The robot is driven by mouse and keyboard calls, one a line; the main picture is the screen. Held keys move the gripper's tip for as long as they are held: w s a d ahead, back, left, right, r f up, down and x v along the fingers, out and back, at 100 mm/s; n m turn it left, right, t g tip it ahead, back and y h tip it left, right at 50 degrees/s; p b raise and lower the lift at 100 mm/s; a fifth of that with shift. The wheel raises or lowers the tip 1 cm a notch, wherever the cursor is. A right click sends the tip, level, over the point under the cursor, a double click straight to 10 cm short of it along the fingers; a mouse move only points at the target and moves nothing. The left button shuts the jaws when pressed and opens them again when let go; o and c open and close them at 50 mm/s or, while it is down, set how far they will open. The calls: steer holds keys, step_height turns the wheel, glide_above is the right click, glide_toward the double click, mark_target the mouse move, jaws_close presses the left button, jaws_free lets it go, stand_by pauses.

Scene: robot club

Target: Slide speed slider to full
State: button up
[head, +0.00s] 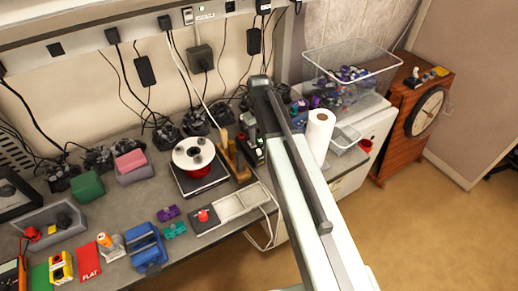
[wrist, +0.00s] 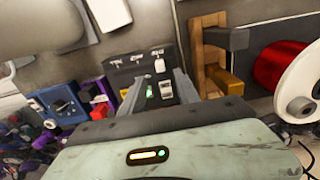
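In the wrist view a dark control box (wrist: 130,67) with small pale labels stands ahead of my gripper (wrist: 158,88). A pale knob (wrist: 159,66) sits on its face; I cannot read the labels or tell which control is the speed slider. The two grey fingers are apart, with the lower part of the box showing between them, including a small green light (wrist: 149,92) and a grey block (wrist: 166,90). I see no contact with the knob. In the head view my arm covers much of the dark box (head: 246,148), and the fingers are hidden.
A wooden stand (wrist: 205,55) is close to the right of my gripper, with a red spool (wrist: 283,66) beyond it. Blue and purple parts crowd the left. In the head view a paper roll (head: 319,132) stands right of my arm.

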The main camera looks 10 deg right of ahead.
mark_target(259, 150)
step_height(259, 150, down, 7)
steer(key=b, duration=0.6)
steer(key=shift+r, duration=0.15)
jaws_close()
stand_by(0.9)
